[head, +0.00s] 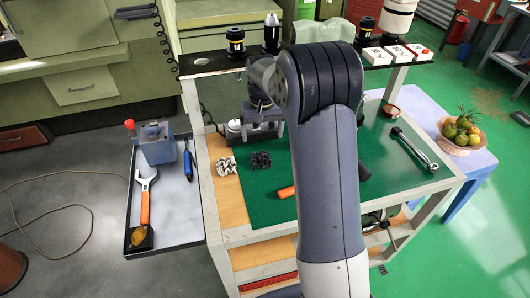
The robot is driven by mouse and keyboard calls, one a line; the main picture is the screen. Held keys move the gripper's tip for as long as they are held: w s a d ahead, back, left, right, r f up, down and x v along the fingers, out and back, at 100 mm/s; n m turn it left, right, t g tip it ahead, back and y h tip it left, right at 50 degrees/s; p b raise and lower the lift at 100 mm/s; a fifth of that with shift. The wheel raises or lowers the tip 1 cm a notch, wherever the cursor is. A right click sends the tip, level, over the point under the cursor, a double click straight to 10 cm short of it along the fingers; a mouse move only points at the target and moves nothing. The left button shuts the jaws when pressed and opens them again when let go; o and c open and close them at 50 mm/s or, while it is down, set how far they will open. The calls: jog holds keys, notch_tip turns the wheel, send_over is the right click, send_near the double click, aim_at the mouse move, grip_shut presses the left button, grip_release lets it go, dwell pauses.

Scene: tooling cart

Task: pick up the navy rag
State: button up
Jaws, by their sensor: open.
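The navy rag (261,160) is a small, dark, crumpled heap on the green mat (260,207) of the cart, near the mat's left edge. My gripper (262,137) shows just beyond the rag in the head view, partly covered by my own arm. It is open and appears empty. It looks apart from the rag, but its height above the mat is hard to tell.
A grey-white crumpled rag (226,166) lies left of the navy rag on the wooden strip. An orange-handled tool (286,192) lies to the front, partly behind my arm. A wrench (414,149) lies at right. A raised shelf (208,62) with holders and boxes spans the back.

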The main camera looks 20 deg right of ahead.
aim_at(261, 154)
notch_tip(261, 154, down, 4)
jog(key=shift+r, duration=0.25)
jog(key=shift+s+a+f+p, duration=0.15)
jog(key=shift+f+p, duration=0.4)
jog(key=shift+f, duration=0.8)
jog(key=shift+s+a+f+p, duration=0.1)
jog(key=shift+a+f+p, duration=0.3)
jog(key=shift+f, duration=0.95)
jog(key=shift+d, duration=0.15)
jog(key=shift+c, duration=0.2)
jog(key=c, duration=1)
jog(key=shift+w, duration=0.1)
jog(key=shift+r, duration=0.15)
notch_tip(261, 154, up, 10)
jog(key=shift+f+b, duration=0.1)
jog(key=shift+b, duration=0.75)
